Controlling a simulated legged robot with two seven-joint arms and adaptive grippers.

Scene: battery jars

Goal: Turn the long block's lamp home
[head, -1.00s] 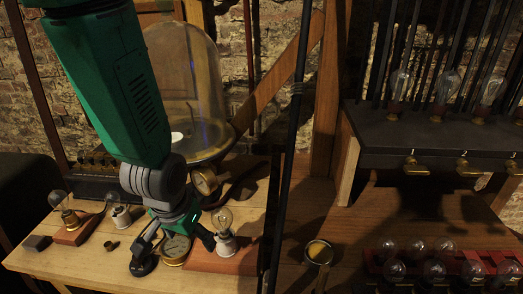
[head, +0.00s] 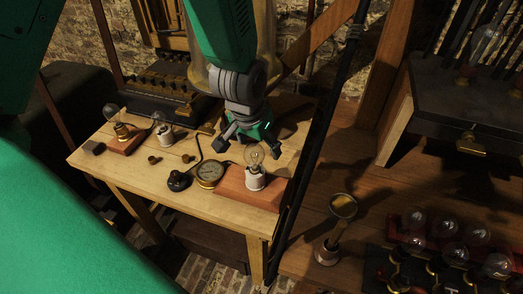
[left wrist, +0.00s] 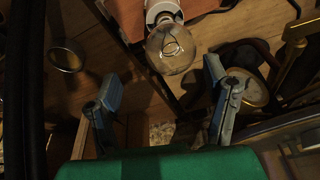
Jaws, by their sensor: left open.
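The long block (head: 235,187) is a red-brown wooden base at the right end of the pale bench. Its lamp (head: 255,158) is a clear glass bulb standing in a white socket (head: 255,182). My left gripper (head: 245,143) is open and empty, just behind and above the bulb, fingers pointing down. In the left wrist view the bulb (left wrist: 171,50) shows ahead of the open, spread fingers (left wrist: 162,78), with the white socket (left wrist: 161,11) and block (left wrist: 125,16) beyond it. The bulb appears apart from both fingers. My right gripper is not in view.
A brass gauge (head: 210,173) and a black round fitting (head: 178,181) stand left of the block. Farther left are another lamp (head: 164,133) and a small block (head: 128,144). A dark upright post (head: 310,150) rises close to the right. A glass dome stands behind.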

